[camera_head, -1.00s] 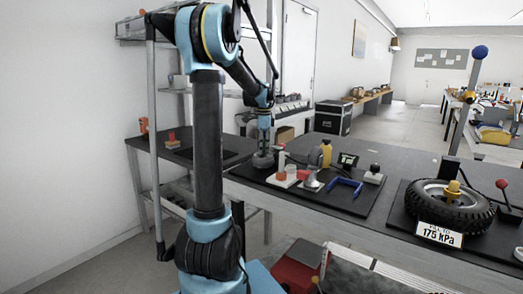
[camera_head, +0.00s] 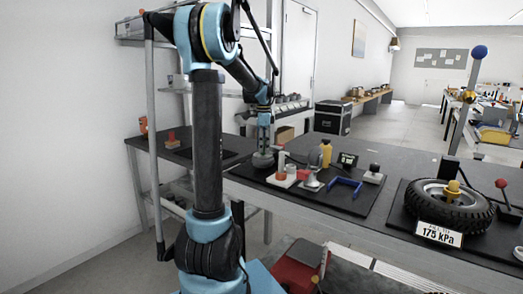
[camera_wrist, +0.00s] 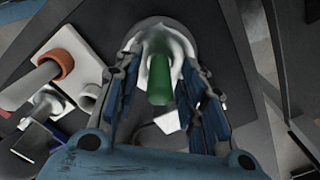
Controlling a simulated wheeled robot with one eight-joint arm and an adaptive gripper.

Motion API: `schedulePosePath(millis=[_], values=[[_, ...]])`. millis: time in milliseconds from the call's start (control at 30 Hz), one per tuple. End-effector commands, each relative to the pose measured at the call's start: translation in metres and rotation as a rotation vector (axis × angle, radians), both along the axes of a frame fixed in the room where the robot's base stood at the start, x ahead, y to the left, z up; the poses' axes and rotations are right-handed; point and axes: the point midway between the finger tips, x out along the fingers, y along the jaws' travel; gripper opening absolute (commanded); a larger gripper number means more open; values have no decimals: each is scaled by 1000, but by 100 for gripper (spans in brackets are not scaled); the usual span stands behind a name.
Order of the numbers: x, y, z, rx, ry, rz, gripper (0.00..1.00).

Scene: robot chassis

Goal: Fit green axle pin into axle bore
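The green axle pin (camera_wrist: 159,82) shows in the wrist view between my gripper's two fingers. It appears to stand in a round grey holder (camera_wrist: 150,30) with a pale inside. My gripper (camera_wrist: 162,82) is open around the pin, with a gap visible on each side. In the head view my gripper (camera_head: 264,146) points down just above the round grey holder (camera_head: 263,160), and the pin cannot be made out there. I cannot tell which part has the axle bore.
Left in the wrist view is a white block (camera_wrist: 85,68) with a pale cylinder and orange ring (camera_wrist: 60,63). In the head view, a yellow bottle (camera_head: 326,153), a blue U-shaped bracket (camera_head: 345,187) and a tyre (camera_head: 449,205) stand to the right on the dark bench.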

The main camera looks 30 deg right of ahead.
Motion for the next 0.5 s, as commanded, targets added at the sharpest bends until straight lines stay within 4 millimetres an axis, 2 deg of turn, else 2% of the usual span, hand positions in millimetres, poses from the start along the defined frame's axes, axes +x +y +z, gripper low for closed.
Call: schedulePosePath(millis=[300, 500], values=[[0, 1, 58, 0, 0, 1, 37], [0, 1, 89, 0, 0, 1, 37]])
